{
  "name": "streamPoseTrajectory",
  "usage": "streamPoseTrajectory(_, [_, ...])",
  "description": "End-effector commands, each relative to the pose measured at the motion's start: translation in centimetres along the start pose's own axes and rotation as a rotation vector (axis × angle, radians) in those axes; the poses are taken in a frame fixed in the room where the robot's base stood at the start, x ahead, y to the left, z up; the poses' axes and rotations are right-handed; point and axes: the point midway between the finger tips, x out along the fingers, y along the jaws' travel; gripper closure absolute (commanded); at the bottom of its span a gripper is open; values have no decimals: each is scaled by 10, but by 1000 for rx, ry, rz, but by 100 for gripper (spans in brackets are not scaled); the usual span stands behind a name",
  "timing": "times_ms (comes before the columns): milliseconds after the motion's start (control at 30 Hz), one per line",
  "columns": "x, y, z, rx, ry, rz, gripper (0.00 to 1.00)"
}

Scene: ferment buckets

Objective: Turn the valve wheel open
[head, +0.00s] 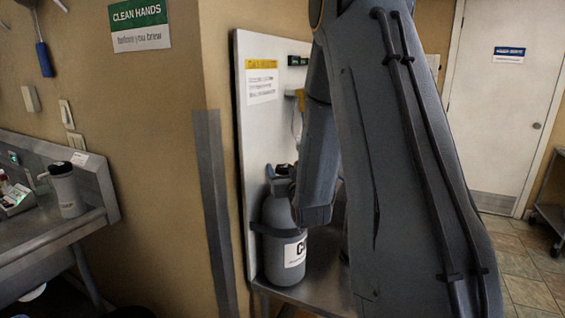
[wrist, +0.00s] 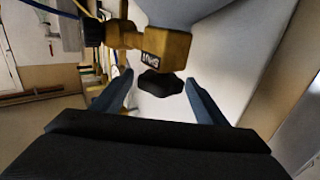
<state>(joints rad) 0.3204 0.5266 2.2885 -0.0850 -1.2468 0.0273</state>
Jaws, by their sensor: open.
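In the wrist view the valve wheel is a small black knob (wrist: 161,84) on a brass valve body (wrist: 165,48) with a dark label. My gripper (wrist: 160,78) is open, one blue-grey finger on each side of the wheel. Gaps show between the fingers and the wheel, so no touch is visible. In the head view a grey gas cylinder (head: 276,215) with a white label stands upright against a white panel. My arm covers its right side and most of its valve, and my gripper cannot be made out there.
The white panel (head: 254,130) rises behind the cylinder, with a yellow-topped notice. A metal counter (head: 95,215) with a grey bottle (head: 66,190) is at left. A wall corner with a grey guard (head: 213,190) stands between. A white door (head: 505,100) and tiled floor lie at right.

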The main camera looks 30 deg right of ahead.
Motion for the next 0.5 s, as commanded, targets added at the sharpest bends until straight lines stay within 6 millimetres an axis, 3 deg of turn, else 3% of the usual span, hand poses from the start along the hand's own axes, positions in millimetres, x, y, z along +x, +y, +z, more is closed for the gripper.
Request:
streamPoseTrajectory(200, [32,0,-1,0,-1,0,33])
streamPoseTrajectory(500, [47,2,0,0,-1,2,33])
